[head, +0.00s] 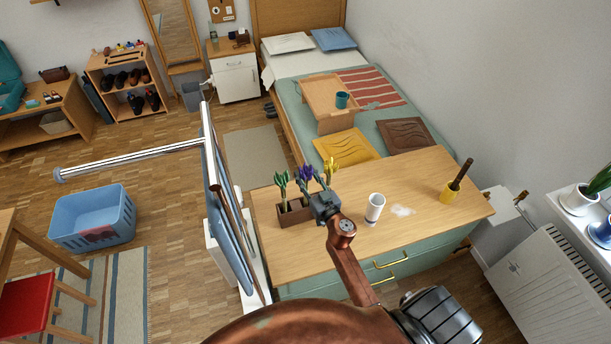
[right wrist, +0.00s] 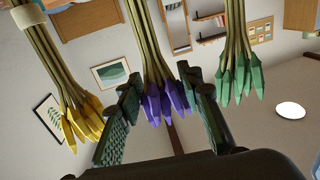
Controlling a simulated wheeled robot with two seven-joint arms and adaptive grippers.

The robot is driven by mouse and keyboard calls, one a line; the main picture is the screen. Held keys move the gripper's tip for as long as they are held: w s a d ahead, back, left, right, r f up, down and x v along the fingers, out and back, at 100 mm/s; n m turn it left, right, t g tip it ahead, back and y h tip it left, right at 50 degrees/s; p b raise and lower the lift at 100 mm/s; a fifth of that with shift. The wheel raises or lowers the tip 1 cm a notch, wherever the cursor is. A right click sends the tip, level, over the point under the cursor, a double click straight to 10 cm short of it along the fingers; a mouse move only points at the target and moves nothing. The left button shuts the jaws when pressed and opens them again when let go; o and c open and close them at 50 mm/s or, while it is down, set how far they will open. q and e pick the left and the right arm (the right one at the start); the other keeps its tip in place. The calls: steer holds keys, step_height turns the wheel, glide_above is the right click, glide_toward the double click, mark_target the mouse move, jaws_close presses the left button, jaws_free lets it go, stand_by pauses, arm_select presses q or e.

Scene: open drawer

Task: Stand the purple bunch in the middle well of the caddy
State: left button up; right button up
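The brown caddy (head: 294,215) stands on the left part of the wooden dresser top. A green bunch (head: 281,183) is at its left, a yellow bunch (head: 331,169) at its right. The purple bunch (head: 306,173) stands upright between them, apparently in the middle well. My right gripper (head: 322,204) is at the caddy's near right side, hiding part of it. In the right wrist view its two fingers (right wrist: 162,88) are spread either side of the purple bunch (right wrist: 166,103), with gaps beside the stems. The bunch's base is hidden. My left gripper is not in view.
The dresser's middle back is clear.

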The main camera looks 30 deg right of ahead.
steer(key=s, duration=1.2)
steer(key=shift+a, duration=0.45)
